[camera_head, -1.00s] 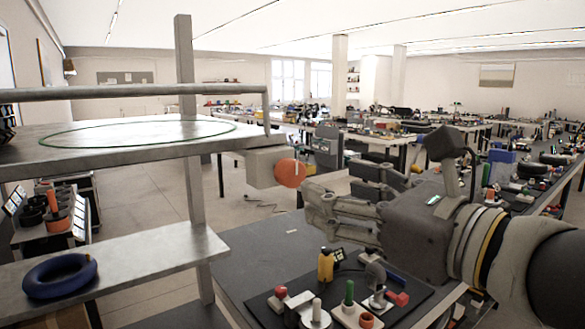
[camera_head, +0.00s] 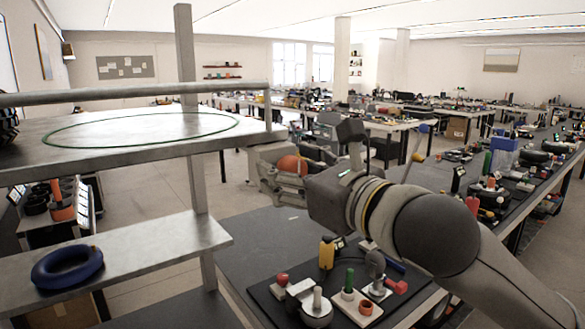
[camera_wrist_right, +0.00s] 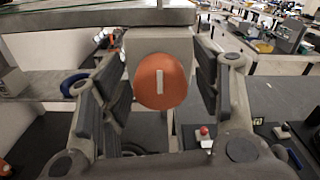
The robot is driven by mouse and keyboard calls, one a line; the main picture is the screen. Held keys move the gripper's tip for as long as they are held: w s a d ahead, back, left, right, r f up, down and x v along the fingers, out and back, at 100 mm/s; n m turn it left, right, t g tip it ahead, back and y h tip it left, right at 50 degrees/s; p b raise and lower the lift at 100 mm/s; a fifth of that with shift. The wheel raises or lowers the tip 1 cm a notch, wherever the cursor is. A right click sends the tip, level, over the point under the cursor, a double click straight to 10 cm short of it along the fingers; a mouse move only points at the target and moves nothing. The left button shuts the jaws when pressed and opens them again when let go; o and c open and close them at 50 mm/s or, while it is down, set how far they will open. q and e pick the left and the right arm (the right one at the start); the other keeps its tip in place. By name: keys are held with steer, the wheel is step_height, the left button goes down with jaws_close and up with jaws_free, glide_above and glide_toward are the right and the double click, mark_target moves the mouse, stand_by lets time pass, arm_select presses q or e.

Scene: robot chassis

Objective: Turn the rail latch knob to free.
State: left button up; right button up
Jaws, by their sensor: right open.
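The rail latch knob (camera_head: 292,164) is a round orange knob on a grey block at the right end of the upper shelf. In the right wrist view the knob (camera_wrist_right: 160,82) faces me, with a pale, nearly upright mark on it. My right gripper (camera_head: 277,168) is open around the knob. In the wrist view its fingers (camera_wrist_right: 158,88) stand on either side of the knob, with gaps visible on both sides. The grey block (camera_wrist_right: 150,45) shows behind the knob. My left gripper is not in view.
The upper shelf (camera_head: 60,155) carries a green ring outline, with a rail (camera_head: 120,93) above it. A blue ring (camera_head: 67,267) lies on the lower shelf (camera_head: 165,250). Below my right arm, a dark table (camera_head: 250,225) holds a yellow bottle (camera_head: 327,253) and several small knobs and fittings.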

steer(key=shift+c, duration=0.5)
steer(key=c, duration=0.9)
steer(key=shift+c, duration=0.2)
steer(key=shift+m, duration=0.3)
steer(key=m+p, duration=0.1)
steer(key=m, duration=0.1)
steer(key=shift+r+m+p, duration=0.15)
steer(key=shift+m+p, duration=0.15)
steer(key=shift+p, duration=0.05)
steer(key=m+p, duration=0.1)
steer(key=m, duration=0.4)
steer(key=shift+p, duration=0.4)
steer(key=m+p, duration=0.1)
steer(key=m, duration=0.4)
steer(key=shift+m+p, duration=0.3)
steer(key=shift+m, duration=0.1)
steer(key=shift+m+p, duration=0.45)
steer(key=shift+m, duration=1.45)
